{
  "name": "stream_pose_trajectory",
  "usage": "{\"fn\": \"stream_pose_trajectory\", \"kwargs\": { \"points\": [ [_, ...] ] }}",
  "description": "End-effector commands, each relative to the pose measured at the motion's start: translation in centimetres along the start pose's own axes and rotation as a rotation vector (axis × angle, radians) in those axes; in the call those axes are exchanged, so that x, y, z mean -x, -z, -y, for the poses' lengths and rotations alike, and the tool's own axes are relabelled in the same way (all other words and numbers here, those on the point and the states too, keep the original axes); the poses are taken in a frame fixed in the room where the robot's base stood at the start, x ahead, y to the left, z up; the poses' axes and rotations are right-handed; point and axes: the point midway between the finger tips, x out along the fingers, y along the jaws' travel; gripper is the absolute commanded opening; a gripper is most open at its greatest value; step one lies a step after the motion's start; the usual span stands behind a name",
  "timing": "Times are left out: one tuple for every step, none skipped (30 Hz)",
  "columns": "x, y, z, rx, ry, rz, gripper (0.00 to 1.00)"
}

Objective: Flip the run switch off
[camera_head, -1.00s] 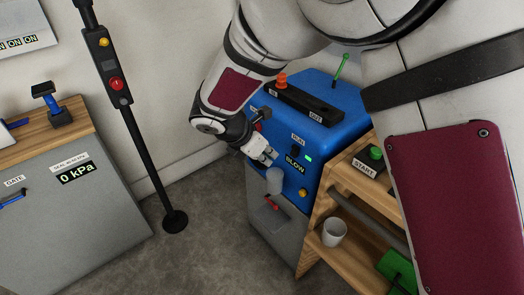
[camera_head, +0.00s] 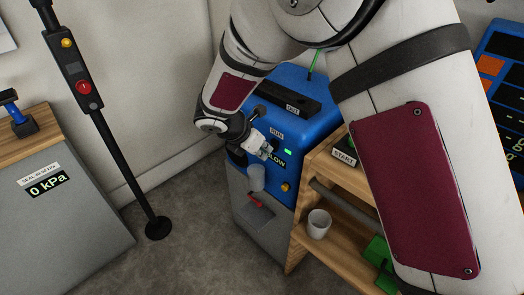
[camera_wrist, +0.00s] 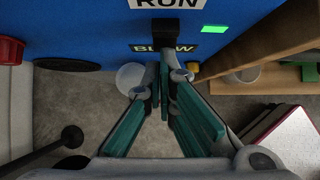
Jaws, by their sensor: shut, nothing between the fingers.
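The blue machine (camera_head: 305,125) carries a RUN label (camera_head: 276,134), also at the top of the wrist view (camera_wrist: 168,4). Below that label a small black run switch (camera_wrist: 165,32) sticks out of the blue panel in the wrist view. A BLOW display (camera_wrist: 143,48) is behind it and partly covered. A green light (camera_wrist: 215,29) glows to its right. My gripper (camera_wrist: 164,60), with teal fingers, is shut and empty, its tips just below the switch. I cannot tell whether they touch it. In the head view my gripper (camera_head: 267,150) covers the switch and part of BLOW.
A wooden shelf (camera_head: 298,228) with a white mug (camera_head: 319,224) stands close on the right. A black pole (camera_head: 125,165) stands on the left, with open floor between.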

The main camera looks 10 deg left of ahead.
Motion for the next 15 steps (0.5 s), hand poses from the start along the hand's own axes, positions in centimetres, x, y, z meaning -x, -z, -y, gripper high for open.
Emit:
{"fn": "stream_pose_trajectory", "kwargs": {
  "points": [
    [-0.28, 0.17, -0.04, 0.003, 0.000, 0.013, 0.00],
    [-0.43, 0.19, -0.05, 0.004, 0.000, 0.026, 0.00],
    [-0.63, 0.21, -0.07, 0.005, 0.000, 0.046, 0.00],
    [-0.80, 0.21, -0.06, 0.005, 0.001, 0.063, 0.00],
    [-0.94, 0.23, -0.10, 0.006, 0.000, 0.081, 0.00],
    [-1.12, 0.23, -0.08, 0.006, 0.000, 0.106, 0.00],
    [-0.93, -0.07, 0.04, 0.002, 0.003, 0.101, 0.00],
    [-0.84, -0.13, 0.05, 0.001, 0.003, 0.100, 0.00],
    [-0.78, -0.16, 0.05, 0.001, 0.003, 0.099, 0.00],
    [-0.75, -0.17, 0.04, 0.001, 0.002, 0.099, 0.00],
    [-0.74, -0.19, 0.04, 0.001, 0.002, 0.099, 0.00],
    [-0.72, -0.21, 0.05, 0.000, 0.002, 0.099, 0.00],
    [-0.70, -0.23, 0.05, 0.000, 0.003, 0.099, 0.00],
    [-0.68, -0.26, 0.05, 0.000, 0.003, 0.099, 0.00],
    [-0.61, -0.31, 0.05, 0.000, 0.003, 0.099, 0.00]
  ]
}}
